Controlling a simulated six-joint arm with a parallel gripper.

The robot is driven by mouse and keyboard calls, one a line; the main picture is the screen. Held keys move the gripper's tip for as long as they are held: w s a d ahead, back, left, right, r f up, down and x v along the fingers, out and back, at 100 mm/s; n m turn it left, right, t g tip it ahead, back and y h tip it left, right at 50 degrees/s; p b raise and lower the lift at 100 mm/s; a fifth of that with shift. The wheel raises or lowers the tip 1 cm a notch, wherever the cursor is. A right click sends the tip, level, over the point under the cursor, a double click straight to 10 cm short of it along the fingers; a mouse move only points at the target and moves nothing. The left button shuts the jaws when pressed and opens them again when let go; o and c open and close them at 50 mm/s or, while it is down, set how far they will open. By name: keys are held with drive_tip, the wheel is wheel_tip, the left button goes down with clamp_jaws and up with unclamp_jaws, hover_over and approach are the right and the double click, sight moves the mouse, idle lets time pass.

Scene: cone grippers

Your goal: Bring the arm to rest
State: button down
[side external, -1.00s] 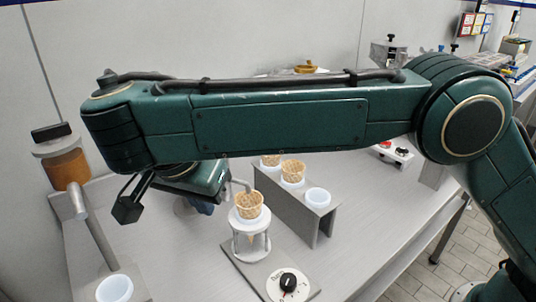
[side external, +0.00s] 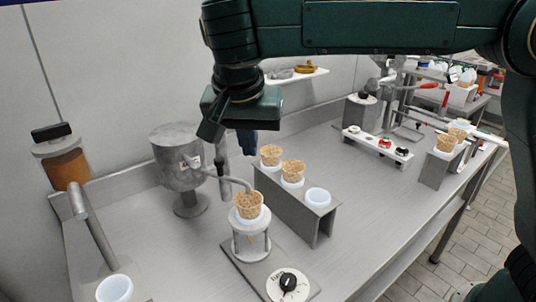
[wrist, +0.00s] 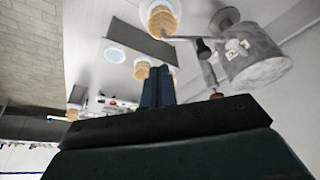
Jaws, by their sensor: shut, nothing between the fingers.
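My gripper (side external: 246,143) hangs below my wrist over the back of the steel counter, left of the rear waffle cone (side external: 271,154). In the wrist view my gripper (wrist: 157,72) shows its two blue fingers together, with nothing between them. Another waffle cone (side external: 293,171) stands in the grey holder rack (side external: 323,222), which also has an empty white ring (side external: 317,198). A further cone (side external: 249,204) sits upright in a round stand (side external: 251,243) under a spout. My gripper appears apart from all of these.
A metal dispenser tank (side external: 176,155) with a spout stands left of the rack. An amber dispenser (side external: 67,168) is at the far left above a white cup (side external: 114,289). A button panel (side external: 378,144) and a second cone rack (side external: 437,168) are at the right. Counter (side external: 355,215) is clear between.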

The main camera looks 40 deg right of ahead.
drive_tip(key=s+d+r+n+t+y, duration=0.1)
drive_tip(key=s+d+r+n, duration=0.2)
drive_tip(key=d, duration=0.6)
drive_tip(key=s+d+r+n, duration=0.15)
drive_tip(key=s+d, duration=0.35)
drive_tip(key=d, duration=0.5)
drive_tip(key=s+d+f+n+t+y, duration=0.1)
drive_tip(key=s+d+f+n, duration=0.1)
drive_tip(key=s, duration=0.6)
drive_tip(key=s+d+f+n+y, duration=0.1)
drive_tip(key=s+f, duration=0.3)
drive_tip(key=s, duration=0.5)
drive_tip(key=shift+d+f+n+t, duration=0.35)
drive_tip(key=shift+d+n+t, duration=0.1)
drive_tip(key=shift+n, duration=0.3)
